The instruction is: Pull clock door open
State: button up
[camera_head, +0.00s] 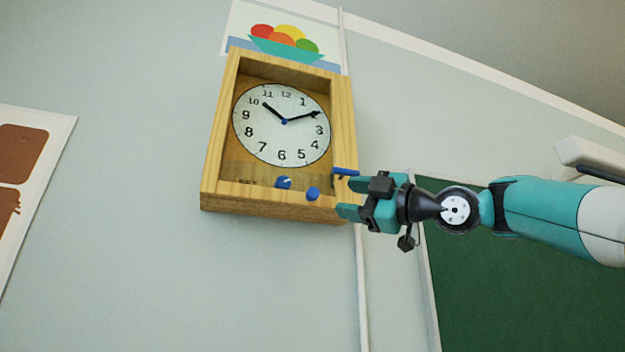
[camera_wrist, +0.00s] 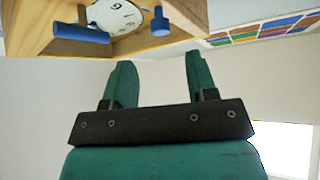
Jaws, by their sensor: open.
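A blue bar-like handle (camera_head: 345,172) sticks out at the lower right edge of the case. A blue knob (camera_head: 313,193) is at the lower front. My gripper (camera_head: 347,198) is open and empty at the clock's lower right corner, just below the bar. In the wrist view the open fingers (camera_wrist: 158,66) lie below the case; a blue cylinder (camera_wrist: 80,33) and a blue knob (camera_wrist: 160,20) show above them.
A fruit-bowl picture (camera_head: 285,38) hangs behind the clock's top. A green board (camera_head: 510,280) is at the lower right, behind my arm. A brown-patterned poster (camera_head: 25,160) hangs at the left. The wall left of and below the clock is clear.

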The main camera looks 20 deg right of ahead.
aim_at(316, 193)
jog(key=p+x, duration=0.5)
jog(key=x, duration=0.3)
jog(key=shift+w+r, duration=0.1)
jog(key=shift+r, duration=0.05)
jog(key=shift+w+a, duration=0.4)
jog(key=c, duration=0.9)
jog(key=shift+s+d, duration=0.1)
grip_shut()
